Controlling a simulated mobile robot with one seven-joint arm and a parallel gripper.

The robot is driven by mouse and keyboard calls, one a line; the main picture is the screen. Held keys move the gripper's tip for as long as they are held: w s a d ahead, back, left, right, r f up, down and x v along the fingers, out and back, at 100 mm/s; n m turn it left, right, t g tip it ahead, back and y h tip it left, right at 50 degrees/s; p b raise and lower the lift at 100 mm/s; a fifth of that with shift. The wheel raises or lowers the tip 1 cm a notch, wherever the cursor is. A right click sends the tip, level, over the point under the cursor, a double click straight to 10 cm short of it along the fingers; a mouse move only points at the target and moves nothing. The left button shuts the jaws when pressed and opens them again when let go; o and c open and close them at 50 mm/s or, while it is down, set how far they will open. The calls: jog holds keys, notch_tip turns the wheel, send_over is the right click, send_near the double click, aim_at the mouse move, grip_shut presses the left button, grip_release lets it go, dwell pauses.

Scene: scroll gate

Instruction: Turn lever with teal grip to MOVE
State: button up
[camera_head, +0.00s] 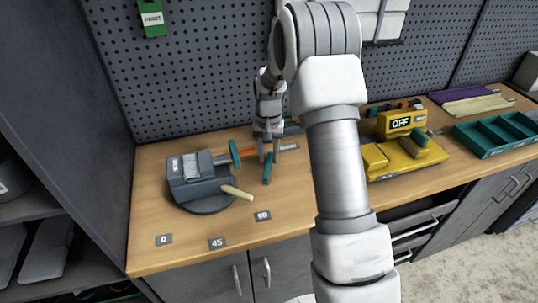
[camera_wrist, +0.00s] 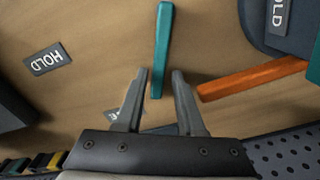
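The teal grip (camera_head: 267,169) shows below my gripper (camera_head: 269,153) in the head view. In the wrist view the teal grip (camera_wrist: 162,45) is a long bar, and its near end lies between the two fingers of my gripper (camera_wrist: 160,74). The fingers are apart, with a gap visible on each side of the bar. The lever's pivot is hidden. No MOVE label can be read.
An orange bar (camera_wrist: 262,77) lies close to the right finger. A yellow device (camera_head: 405,155) reading OFF is right. The front left bench is clear apart from number labels.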

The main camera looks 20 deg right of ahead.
aim_at(269, 159)
jog(key=shift+o, duration=0.6)
notch_tip(269, 159, up, 17)
jog(key=shift+r+p, duration=0.2)
jog(key=shift+p, duration=0.2)
jog(key=s+a+r+n+t, duration=0.25)
jog(key=s+r, duration=0.75)
jog(key=s, duration=0.5)
jog(key=s+a+f+n+t, duration=0.1)
jog(key=s, duration=0.6)
jog(key=s+a+f+n+t, duration=0.1)
jog(key=s+t, duration=0.1)
jog(key=s, duration=0.6)
jog(key=shift+a+f, duration=0.3)
jog(key=shift+f, duration=0.1)
